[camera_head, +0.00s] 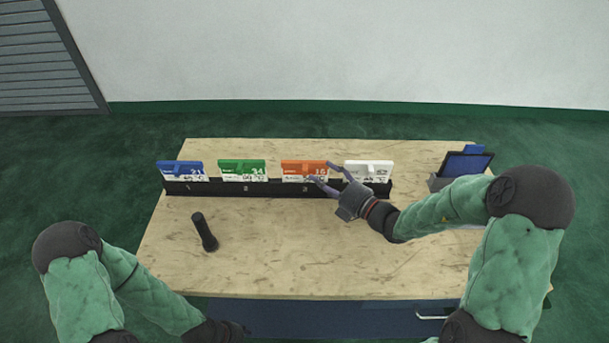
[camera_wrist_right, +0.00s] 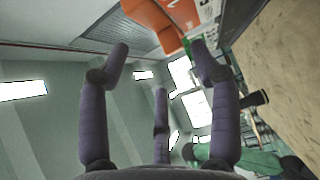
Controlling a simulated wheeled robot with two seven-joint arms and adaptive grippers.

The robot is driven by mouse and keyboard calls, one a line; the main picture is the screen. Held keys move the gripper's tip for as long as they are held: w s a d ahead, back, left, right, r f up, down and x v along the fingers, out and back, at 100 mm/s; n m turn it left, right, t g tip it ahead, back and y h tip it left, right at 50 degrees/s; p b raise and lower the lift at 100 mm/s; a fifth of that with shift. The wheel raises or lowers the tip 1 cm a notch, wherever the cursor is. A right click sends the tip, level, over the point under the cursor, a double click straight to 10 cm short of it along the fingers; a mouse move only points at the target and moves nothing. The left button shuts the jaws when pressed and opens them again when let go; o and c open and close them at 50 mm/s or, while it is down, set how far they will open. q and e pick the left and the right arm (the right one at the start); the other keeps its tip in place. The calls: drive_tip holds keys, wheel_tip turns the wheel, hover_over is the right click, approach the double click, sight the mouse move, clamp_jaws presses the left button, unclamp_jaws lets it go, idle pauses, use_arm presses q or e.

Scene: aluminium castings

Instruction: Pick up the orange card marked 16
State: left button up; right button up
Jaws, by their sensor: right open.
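The orange card marked 16 (camera_head: 298,168) stands upright in the third slot of a long black rack (camera_head: 262,188) on the table. It has a protruding orange tab and a white lower part. My right gripper (camera_head: 321,173) is open at the card's right edge, its fingers coming in from the right. In the right wrist view the orange card (camera_wrist_right: 183,12) is at the top, with its tab between the two outer fingers (camera_wrist_right: 160,48); no grip on it shows.
The rack also holds a blue card (camera_head: 180,168), a green card (camera_head: 242,168) and, close beside my right gripper, a white card (camera_head: 372,168). A black cylinder (camera_head: 204,232) lies on the table (camera_head: 290,255). A dark box with blue contents (camera_head: 465,166) stands at right.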

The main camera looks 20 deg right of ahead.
sight(298, 171)
drive_tip(key=x, duration=0.1)
drive_tip(key=b+x, duration=0.1)
drive_tip(key=x, duration=0.1)
drive_tip(key=b+x, duration=0.1)
drive_tip(key=x, duration=0.1)
drive_tip(key=shift+w+f, duration=0.2)
drive_tip(key=shift+f, duration=0.1)
clamp_jaws()
